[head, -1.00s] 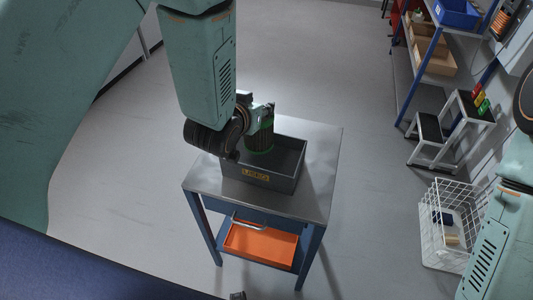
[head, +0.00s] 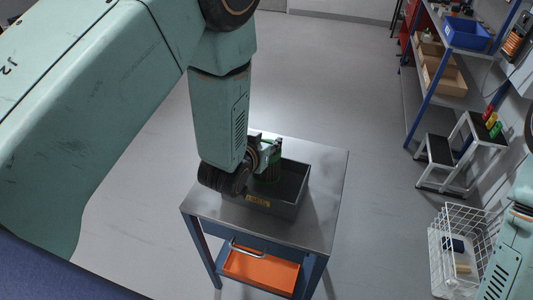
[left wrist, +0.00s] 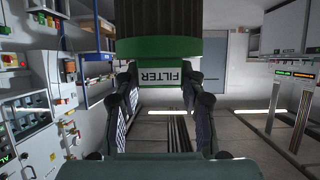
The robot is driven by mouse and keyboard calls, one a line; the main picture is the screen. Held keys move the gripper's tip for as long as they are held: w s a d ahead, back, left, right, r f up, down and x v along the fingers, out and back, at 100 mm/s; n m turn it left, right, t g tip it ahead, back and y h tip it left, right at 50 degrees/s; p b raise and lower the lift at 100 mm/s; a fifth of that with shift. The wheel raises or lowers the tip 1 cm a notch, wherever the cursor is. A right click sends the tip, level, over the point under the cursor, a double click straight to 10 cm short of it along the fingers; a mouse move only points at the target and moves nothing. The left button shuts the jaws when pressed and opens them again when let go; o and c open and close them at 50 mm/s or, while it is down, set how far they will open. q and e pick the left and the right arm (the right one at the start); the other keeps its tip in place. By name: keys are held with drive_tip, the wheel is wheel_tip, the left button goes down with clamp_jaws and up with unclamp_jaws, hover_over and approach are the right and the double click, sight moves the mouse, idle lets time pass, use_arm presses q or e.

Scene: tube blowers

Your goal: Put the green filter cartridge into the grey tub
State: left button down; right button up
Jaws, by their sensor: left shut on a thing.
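The green filter cartridge (head: 268,173) is dark and ribbed with green parts. In the left wrist view the cartridge (left wrist: 160,48) shows a green band and a white FILTER label. My left gripper (head: 266,152) is shut on it, with a finger on each side in the wrist view (left wrist: 160,88). The grey tub (head: 262,207) stands on a metal-topped cart, with a yellow label on its front. The cartridge shows within the tub's opening in the head view; I cannot tell whether its lower end touches the floor. My arm hides the tub's left part. My right gripper is out of view.
A white wire basket (head: 460,250), a step stool (head: 450,155) and a shelf rack with a blue bin (head: 466,33) stand at the right. The floor between is clear.

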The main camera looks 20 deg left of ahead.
use_arm(q)
wheel_tip(320, 180, down, 3)
drive_tip(key=shift+a+r, duration=0.1)
drive_tip(key=shift+f, duration=0.35)
drive_tip(key=shift+d, duration=0.2)
drive_tip(key=shift+a, duration=0.1)
drive_tip(key=shift+f+b, duration=0.2)
drive_tip(key=shift+b, duration=0.15)
drive_tip(key=c, duration=0.8)
unclamp_jaws()
drive_tip(key=shift+r, duration=0.1)
